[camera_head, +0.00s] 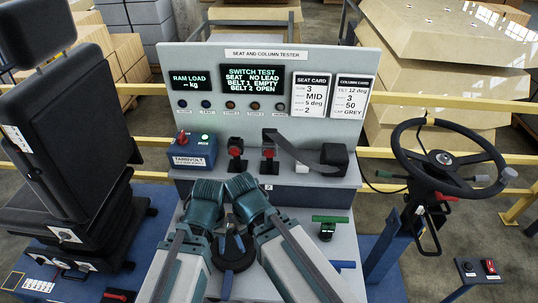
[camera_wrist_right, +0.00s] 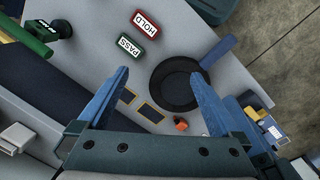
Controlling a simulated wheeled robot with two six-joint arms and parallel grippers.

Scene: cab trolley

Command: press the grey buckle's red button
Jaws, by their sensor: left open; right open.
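Two upright buckles with red buttons stand on the tester's ledge in the head view, a left one (camera_head: 235,148) and a right one (camera_head: 268,150). Both look dark at this size, and I cannot tell which is the grey one. My left gripper (camera_head: 207,192) is below the ledge, in front of the buckles and apart from them; its fingertips do not show clearly. My right gripper (camera_head: 248,198) is close beside it. In the right wrist view my right gripper (camera_wrist_right: 160,95) is open and empty, its two blue fingers spread above the worktop. No buckle shows there.
A black strap block (camera_head: 333,157) stands right of the buckles, a blue box (camera_head: 193,150) left. A black seat (camera_head: 70,130) is at left, a steering wheel (camera_head: 440,160) at right. The wrist view shows a black round dish (camera_wrist_right: 178,85), a PASS block (camera_wrist_right: 130,47) and a HOLD block (camera_wrist_right: 145,23).

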